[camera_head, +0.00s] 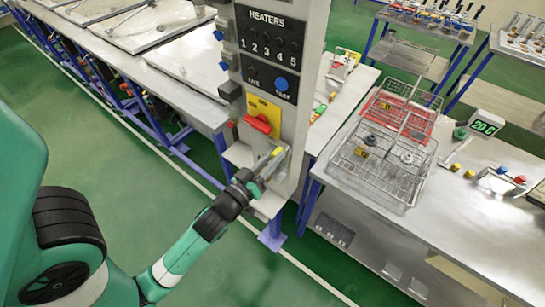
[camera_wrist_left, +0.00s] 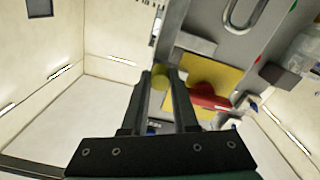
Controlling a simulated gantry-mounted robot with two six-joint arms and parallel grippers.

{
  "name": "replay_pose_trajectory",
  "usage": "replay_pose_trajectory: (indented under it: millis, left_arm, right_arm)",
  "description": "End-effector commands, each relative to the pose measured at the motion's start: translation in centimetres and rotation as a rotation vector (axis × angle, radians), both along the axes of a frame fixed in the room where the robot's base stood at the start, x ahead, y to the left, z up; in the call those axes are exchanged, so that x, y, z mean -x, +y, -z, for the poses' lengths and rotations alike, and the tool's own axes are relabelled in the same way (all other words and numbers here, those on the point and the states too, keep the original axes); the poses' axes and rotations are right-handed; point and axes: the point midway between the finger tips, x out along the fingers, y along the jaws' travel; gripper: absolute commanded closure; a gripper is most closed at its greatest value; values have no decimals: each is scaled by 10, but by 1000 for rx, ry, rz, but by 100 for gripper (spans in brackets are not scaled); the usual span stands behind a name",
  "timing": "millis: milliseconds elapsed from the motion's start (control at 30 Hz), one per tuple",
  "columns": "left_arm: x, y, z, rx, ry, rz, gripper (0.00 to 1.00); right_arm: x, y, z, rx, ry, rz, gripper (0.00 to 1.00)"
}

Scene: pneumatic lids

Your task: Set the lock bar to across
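My left gripper (camera_head: 272,160) is at the lower part of the grey heater panel, below a red rotary handle (camera_head: 258,124) on a yellow plate (camera_head: 264,107). The left wrist view shows the gripper (camera_wrist_left: 162,73) with its fingers apart and a rounded yellow piece (camera_wrist_left: 160,78) at the fingertips. I cannot tell whether the fingers touch it. The red handle (camera_wrist_left: 208,96) and yellow plate (camera_wrist_left: 228,80) lie just right of the fingertips there. I cannot tell which part is the lock bar or how it is turned. My right gripper is not in view.
The panel (camera_head: 300,120) carries several black knobs and a blue button (camera_head: 281,84) above the handle. Steel benches (camera_head: 185,82) stand behind it at left. The green floor is open in front.

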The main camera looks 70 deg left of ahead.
Motion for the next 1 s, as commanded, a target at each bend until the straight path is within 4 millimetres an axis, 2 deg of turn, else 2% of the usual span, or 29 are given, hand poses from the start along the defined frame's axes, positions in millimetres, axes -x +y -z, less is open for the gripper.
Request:
replay_pose_trajectory:
  millis: [33,100,1000]
  left_arm:
    - [0,0,0,0,0,0,87]
    - [0,0,0,0,0,0,100]
    - [0,0,0,0,0,0,100]
  right_arm:
    - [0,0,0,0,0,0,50]
    - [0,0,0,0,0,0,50]
    - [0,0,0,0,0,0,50]
